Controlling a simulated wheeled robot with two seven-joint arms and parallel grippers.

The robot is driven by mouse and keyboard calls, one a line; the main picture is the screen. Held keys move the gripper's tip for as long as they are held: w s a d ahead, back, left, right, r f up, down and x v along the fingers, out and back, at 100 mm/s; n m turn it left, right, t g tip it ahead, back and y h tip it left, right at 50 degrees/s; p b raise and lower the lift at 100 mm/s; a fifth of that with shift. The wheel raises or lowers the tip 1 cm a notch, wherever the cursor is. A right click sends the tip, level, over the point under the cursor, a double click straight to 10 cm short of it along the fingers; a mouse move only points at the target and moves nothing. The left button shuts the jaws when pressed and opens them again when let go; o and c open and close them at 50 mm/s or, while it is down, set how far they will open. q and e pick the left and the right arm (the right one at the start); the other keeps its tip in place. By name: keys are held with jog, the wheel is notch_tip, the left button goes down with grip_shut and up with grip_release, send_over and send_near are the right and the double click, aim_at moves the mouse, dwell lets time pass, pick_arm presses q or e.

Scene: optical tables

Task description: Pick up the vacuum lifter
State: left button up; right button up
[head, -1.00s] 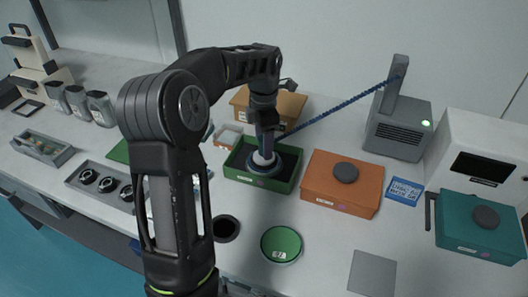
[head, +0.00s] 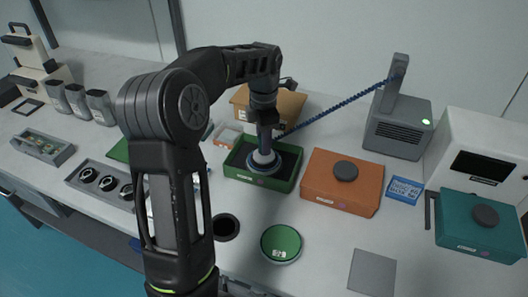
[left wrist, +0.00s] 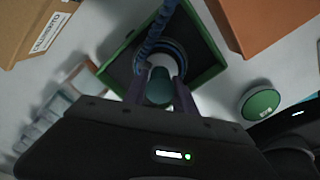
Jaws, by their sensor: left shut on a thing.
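The vacuum lifter (head: 263,163) is a pale-bodied tool with a wide round base, and a blue coiled hose (head: 340,109) runs from it to the grey pump unit (head: 398,125). It stands over the open green box (head: 245,178); I cannot tell whether its base touches the box floor. My left gripper (head: 264,146) points down from above and is shut on the lifter's upper part. The left wrist view shows the lifter's rounded top (left wrist: 159,88) between the two fingers, with the hose behind it. My right gripper is not seen.
An orange box (head: 325,190) with a dark disc stands right of the green box, and a teal box (head: 465,235) is farther right. A brown box (head: 285,103) is behind. A green round disc (head: 281,243) and a grey plate (head: 372,272) lie in front.

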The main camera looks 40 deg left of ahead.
pick_arm(q)
grip_shut()
jog(key=shift+r, duration=0.1)
dwell(0.3)
notch_tip(320, 180, up, 5)
jog(key=shift+f, duration=0.15)
notch_tip(320, 180, up, 5)
jog(key=p, duration=0.2)
jog(key=shift+p, duration=0.35)
